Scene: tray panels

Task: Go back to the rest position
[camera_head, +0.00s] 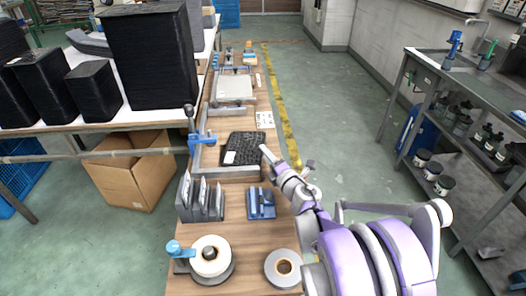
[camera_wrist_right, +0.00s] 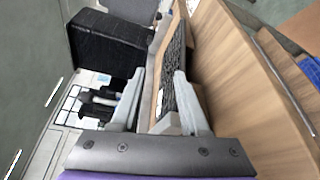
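My right gripper (camera_head: 268,155) reaches in from the lower right over the narrow wooden bench, beside the right edge of a black speckled panel (camera_head: 248,142). In the right wrist view the right gripper (camera_wrist_right: 157,85) has its two pale fingers spread wide, with nothing gripped between them. The black panel (camera_wrist_right: 174,78) shows beyond and beside one finger; whether they touch I cannot tell. The panel lies flat on the bench and has a white label. My left gripper is in neither view.
A blue clamp (camera_head: 201,140) stands left of the panel. Grey upright holders (camera_head: 200,203), a blue fixture (camera_head: 261,203), a tape dispenser (camera_head: 210,258) and a tape roll (camera_head: 284,268) sit nearer. A grey shelf (camera_head: 470,140) stands right; the floor between is clear.

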